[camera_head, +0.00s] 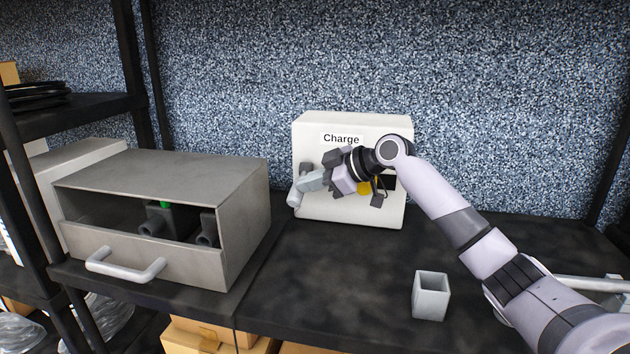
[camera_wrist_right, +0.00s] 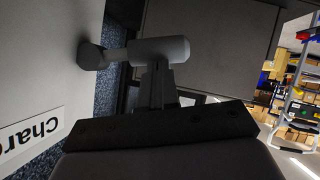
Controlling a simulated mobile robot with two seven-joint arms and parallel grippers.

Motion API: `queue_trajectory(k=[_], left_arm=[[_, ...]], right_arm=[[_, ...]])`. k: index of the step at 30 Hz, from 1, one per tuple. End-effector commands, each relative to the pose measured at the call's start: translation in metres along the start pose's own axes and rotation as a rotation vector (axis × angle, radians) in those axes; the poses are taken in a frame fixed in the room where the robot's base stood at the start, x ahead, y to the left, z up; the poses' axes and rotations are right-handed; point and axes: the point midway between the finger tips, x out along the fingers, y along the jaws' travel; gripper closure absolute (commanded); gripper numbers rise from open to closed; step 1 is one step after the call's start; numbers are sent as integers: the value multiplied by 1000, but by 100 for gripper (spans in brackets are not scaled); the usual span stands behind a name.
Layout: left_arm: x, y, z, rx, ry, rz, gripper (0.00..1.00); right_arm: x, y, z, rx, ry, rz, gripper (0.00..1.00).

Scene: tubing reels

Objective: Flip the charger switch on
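The charger (camera_head: 350,213) is a white box labelled "Charge" on the dark shelf by the back wall. Its switch (camera_head: 296,196) is a grey lever at the left of the front face, grip end low and left. In the right wrist view the switch (camera_wrist_right: 158,48) is a grey cylinder on a short stem from a dark pivot near the white face. My right gripper (camera_head: 318,180) is at the lever. Its fingers are close together with their tips at the grey cylinder, which partly hides them; I cannot tell if they clasp it. My left gripper is not in view.
A grey open-fronted box (camera_head: 170,175) with a handled drawer (camera_head: 150,272) holds dark parts, left of the charger. A small grey square cup (camera_head: 431,297) stands on the shelf (camera_head: 340,290) near the front. Black shelf posts rise at the left. The shelf between box and cup is clear.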

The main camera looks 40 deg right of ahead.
Motion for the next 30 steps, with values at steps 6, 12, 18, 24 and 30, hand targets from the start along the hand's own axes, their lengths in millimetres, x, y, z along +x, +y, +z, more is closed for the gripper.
queue_trajectory(k=[6,12,18,24,30], left_arm=[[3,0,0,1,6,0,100],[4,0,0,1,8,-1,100],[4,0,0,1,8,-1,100],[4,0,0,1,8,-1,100],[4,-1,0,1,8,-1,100]], right_arm=[[6,-6,8,3,0,-4,100],[8,-8,12,3,1,-6,100],[9,-9,13,3,0,-8,100],[9,-9,13,4,0,-9,100],[9,-10,13,4,-1,-11,100]])
